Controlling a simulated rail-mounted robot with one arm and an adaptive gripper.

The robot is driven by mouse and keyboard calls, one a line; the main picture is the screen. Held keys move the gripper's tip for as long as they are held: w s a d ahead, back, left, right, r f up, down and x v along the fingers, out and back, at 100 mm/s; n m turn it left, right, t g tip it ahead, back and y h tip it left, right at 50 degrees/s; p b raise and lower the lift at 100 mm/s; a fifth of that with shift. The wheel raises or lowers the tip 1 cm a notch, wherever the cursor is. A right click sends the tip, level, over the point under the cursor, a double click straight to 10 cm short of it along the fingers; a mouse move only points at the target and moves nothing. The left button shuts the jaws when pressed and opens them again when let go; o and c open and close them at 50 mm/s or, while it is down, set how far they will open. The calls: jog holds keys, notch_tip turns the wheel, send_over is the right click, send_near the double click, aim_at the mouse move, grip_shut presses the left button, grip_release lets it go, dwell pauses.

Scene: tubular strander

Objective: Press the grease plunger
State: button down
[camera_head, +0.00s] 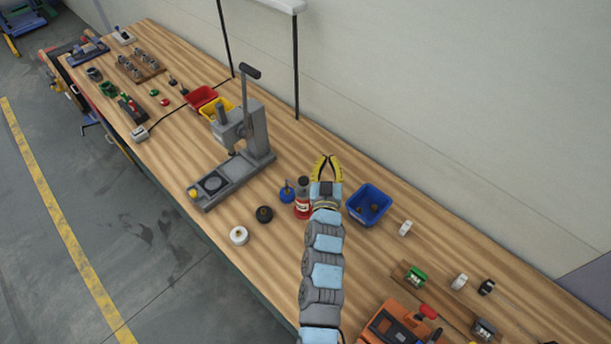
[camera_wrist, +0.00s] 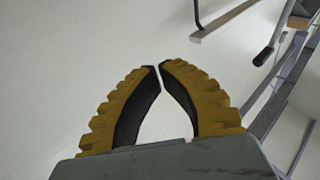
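My gripper (camera_head: 327,157) points toward the wall, above the bench. Its two yellow curved fingers nearly meet at the tips, with nothing between them; the wrist view shows the same empty fingers (camera_wrist: 160,66). Just left of my gripper's wrist in the head view stand a blue pot with a dark knob on top (camera_head: 287,191) and a red bottle with a dark cap and a pale label (camera_head: 303,203). The blue pot may be the one with the grease plunger; I cannot tell for sure. Neither appears in the wrist view. My gripper looks apart from both.
A grey lever press (camera_head: 240,140) stands left of them on the wooden bench (camera_head: 330,135). A blue bin (camera_head: 369,203) is close right of my arm. A black round part (camera_head: 264,214) and a white one (camera_head: 239,235) lie in front. An orange tool (camera_head: 398,326) is at the lower right.

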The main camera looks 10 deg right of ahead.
jog(key=w+f+n+g+y+b, duration=0.3)
jog(key=w+f+n+g+y, duration=0.15)
jog(key=w+g+y, duration=0.2)
jog(key=s+r+n+g+y, duration=0.3)
jog(key=s+n+g+y, duration=0.1)
jog(key=s+n, duration=0.1)
jog(key=shift+s+a+g+b, duration=0.35)
jog(key=shift+s+a+b, duration=0.1)
jog(key=shift+f, duration=0.1)
jog(key=p, duration=0.3)
send_over(306, 179)
jog(key=shift+w+a+f, duration=0.1)
jog(key=shift+f, duration=3.4)
jog(key=shift+f+p, duration=0.5)
jog(key=shift+f, duration=1.5)
jog(key=shift+f, duration=0.1)
